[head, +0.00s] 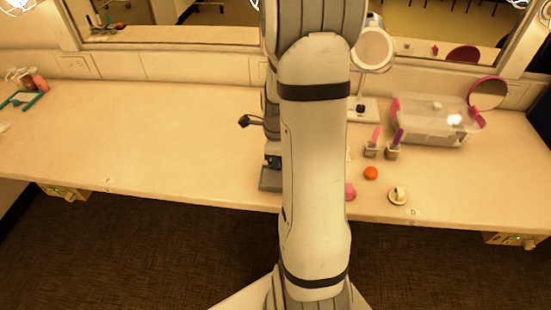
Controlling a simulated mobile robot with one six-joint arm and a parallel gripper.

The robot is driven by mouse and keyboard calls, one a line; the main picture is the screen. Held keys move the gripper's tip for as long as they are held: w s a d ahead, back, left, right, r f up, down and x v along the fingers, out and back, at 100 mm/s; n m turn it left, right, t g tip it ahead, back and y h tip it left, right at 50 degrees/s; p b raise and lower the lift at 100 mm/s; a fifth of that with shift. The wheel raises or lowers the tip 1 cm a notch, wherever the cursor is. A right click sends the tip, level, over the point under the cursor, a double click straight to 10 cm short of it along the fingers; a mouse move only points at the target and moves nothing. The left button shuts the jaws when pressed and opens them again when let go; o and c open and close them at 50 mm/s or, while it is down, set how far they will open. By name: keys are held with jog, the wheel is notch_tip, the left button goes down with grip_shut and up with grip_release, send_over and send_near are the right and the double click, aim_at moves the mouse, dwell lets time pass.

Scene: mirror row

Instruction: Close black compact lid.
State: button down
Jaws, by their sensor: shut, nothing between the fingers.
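I cannot make out a black compact or its lid; my arm covers the middle of the counter and may hide it. Only a dark, partly hidden piece of my gripper (273,162) shows left of my big arm link, low over the counter. It is shut, with nothing seen in it. A flat grey block (270,180) shows just below it near the counter's front edge, its right side hidden by my arm. I cannot tell whether they touch.
Right of my arm are a pink sponge (350,191), an orange ball (371,173), a white round item (398,196), brush pots (393,152), a clear box (432,125) and a round mirror (372,48). The left counter (150,140) is mostly clear.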

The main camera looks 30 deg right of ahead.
jog(key=shift+s+a+f, duration=0.2)
jog(key=shift+s+f, duration=0.45)
jog(key=shift+f, duration=0.25)
jog(key=shift+w+d+r+g+p, duration=0.1)
jog(key=shift+w+r+g+p, duration=0.05)
jog(key=shift+r+p, duration=0.35)
jog(key=shift+w+d+r+g+p, duration=0.1)
jog(key=shift+w+r+g+p, duration=0.05)
jog(key=shift+r+p, duration=0.3)
notch_tip(320, 180, up, 14)
jog(key=w+d+p, duration=0.1)
jog(key=w+p, duration=0.1)
jog(key=shift+d, duration=0.2)
